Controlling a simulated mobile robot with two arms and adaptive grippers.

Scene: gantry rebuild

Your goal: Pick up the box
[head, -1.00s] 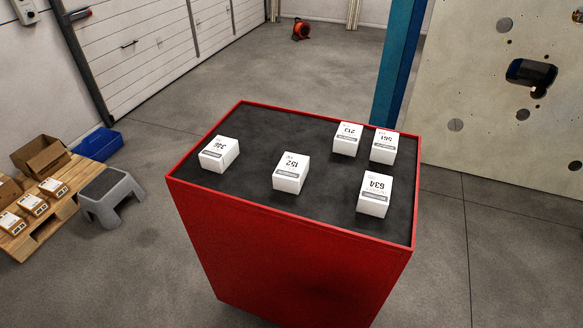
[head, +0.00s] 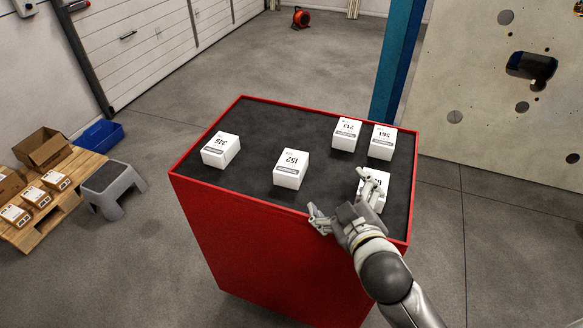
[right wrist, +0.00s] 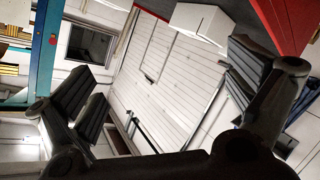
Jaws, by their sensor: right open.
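Several white boxes with printed numbers stand on the dark top of the red cabinet (head: 244,100). They are box 346 (head: 221,149) at the left, box 152 (head: 290,169) in the middle, boxes 213 (head: 346,134) and 561 (head: 382,142) at the back right, and a box (head: 382,188) at the front right. My right gripper (head: 343,197) is open, fingers spread, over the cabinet's front edge. It partly hides the front-right box. In the right wrist view the fingers (right wrist: 165,85) are apart with nothing between them; a white box (right wrist: 203,22) shows beyond. My left gripper is not in view.
A pallet (head: 72,165) with cartons, a grey step stool (head: 110,188) and a blue crate (head: 98,138) are on the floor at the left. A blue post (head: 400,65) and a pale panel (head: 490,100) stand behind on the right.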

